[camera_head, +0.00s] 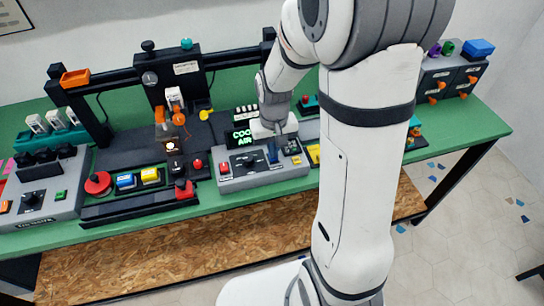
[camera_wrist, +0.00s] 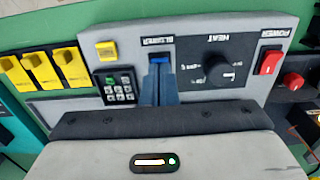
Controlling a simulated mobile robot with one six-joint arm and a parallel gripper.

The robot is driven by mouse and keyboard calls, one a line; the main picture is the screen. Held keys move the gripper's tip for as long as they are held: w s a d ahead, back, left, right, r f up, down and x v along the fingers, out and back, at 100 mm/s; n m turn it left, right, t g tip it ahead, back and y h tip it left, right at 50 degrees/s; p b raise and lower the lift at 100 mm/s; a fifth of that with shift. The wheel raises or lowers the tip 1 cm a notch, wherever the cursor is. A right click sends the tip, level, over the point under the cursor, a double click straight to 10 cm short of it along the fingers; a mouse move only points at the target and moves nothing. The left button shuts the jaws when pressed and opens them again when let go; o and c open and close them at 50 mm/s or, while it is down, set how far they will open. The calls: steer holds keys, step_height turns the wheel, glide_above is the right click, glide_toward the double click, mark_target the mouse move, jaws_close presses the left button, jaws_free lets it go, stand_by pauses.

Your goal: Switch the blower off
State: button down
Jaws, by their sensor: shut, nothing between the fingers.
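The blue blower switch (camera_wrist: 159,57) sits under the label "BLOWER". My gripper (camera_wrist: 160,70) is shut and empty, its fingertips right at the blue switch and hiding part of it; I cannot tell if they touch it. In the head view my gripper (camera_head: 272,154) is over the panel. The switch's position cannot be made out.
On the panel are a black heat knob (camera_wrist: 221,70), a red power switch (camera_wrist: 270,62), a keypad (camera_wrist: 117,88) and a yellow button (camera_wrist: 107,49). Yellow parts (camera_wrist: 40,72) stand beside it. A black-framed printer (camera_head: 160,85) is to the left in the head view.

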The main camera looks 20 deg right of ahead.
steer(key=shift+f+b, duration=0.35)
steer(key=shift+f, duration=0.15)
steer(key=shift+r, duration=0.15)
steer(key=shift+r+p, duration=2.6)
steer(key=shift+r, duration=0.8)
steer(key=s+r+t, duration=0.3)
steer(key=s+r, duration=1)
steer(key=s, duration=0.1)
steer(key=shift+s+r, duration=0.2)
steer(key=shift+s, duration=0.05)
